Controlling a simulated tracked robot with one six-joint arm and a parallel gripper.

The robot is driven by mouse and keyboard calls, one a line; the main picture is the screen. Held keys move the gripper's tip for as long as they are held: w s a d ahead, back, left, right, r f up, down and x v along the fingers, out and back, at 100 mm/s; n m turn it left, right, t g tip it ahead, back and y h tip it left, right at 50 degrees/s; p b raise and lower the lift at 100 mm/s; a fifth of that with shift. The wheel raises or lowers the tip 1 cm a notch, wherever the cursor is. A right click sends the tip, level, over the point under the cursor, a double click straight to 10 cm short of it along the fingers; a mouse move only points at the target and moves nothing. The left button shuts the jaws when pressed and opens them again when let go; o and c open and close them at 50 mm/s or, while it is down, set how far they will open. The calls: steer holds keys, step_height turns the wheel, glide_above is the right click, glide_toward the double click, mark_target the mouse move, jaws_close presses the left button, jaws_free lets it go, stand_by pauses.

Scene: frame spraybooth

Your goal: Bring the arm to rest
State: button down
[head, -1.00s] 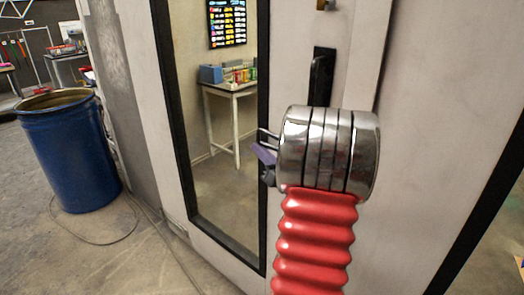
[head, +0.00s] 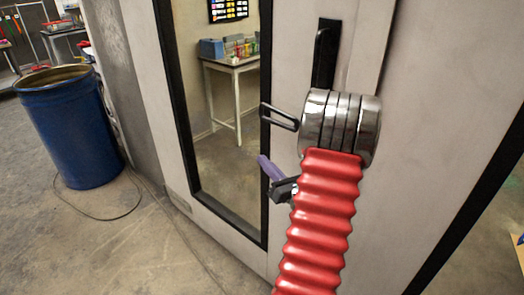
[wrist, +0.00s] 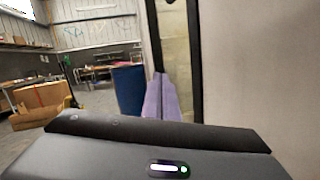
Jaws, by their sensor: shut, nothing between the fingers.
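My arm, with red bellows and a chrome collar, rises in front of the pale booth door (head: 225,215) in the head view. My gripper (head: 264,162) shows its purple fingers left of the bellows, in front of the door's window in the picture. The fingers also show in the wrist view (wrist: 160,98), side by side and shut. Nothing is held between them. Whether the gripper touches the door cannot be told.
A black door handle (head: 324,55) is just above the chrome collar. A blue drum (head: 68,128) stands at the left with a cable on the floor beside it. A table (head: 233,66) shows through the window. Floor at lower left is clear.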

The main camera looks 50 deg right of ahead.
steer(key=shift+s+a+f, duration=0.15)
steer(key=shift+s+f, duration=0.2)
steer(key=shift+f, duration=0.1)
stand_by(0.4)
